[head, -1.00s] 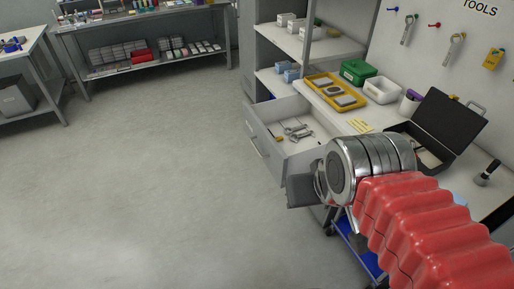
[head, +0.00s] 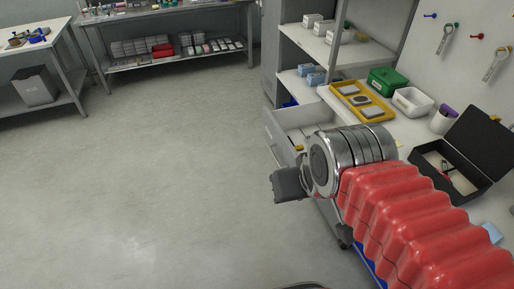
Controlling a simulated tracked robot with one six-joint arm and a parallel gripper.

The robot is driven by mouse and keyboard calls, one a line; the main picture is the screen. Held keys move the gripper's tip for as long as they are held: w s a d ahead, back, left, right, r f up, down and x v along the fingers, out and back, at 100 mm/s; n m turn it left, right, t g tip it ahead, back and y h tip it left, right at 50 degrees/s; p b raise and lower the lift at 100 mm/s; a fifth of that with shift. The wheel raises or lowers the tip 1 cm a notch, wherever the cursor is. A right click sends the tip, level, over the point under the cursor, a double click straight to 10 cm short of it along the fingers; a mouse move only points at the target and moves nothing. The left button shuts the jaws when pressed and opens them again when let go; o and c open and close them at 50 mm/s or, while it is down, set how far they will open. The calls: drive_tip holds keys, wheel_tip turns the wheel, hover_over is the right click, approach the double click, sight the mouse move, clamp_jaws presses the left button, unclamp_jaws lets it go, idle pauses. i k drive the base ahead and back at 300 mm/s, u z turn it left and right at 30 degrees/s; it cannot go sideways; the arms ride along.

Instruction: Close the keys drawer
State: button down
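My gripper (head: 287,184) is dark grey and sits in front of the drawer's near side, low in the view. Its fingers are mostly hidden by the wrist, and I cannot tell whether they are apart or whether they touch the drawer front.
The bench top holds a yellow tray (head: 346,88), a green box (head: 388,80), a white bin (head: 412,102) and an open black case (head: 477,146). A shelf unit (head: 352,50) stands behind. The floor (head: 170,180) to the left is clear.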

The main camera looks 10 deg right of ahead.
sight(297, 122)
drive_tip(key=u, duration=0.4)
drive_tip(key=i, duration=0.6)
drive_tip(key=u, duration=0.55)
drive_tip(key=i, duration=0.65)
drive_tip(key=u, duration=0.2)
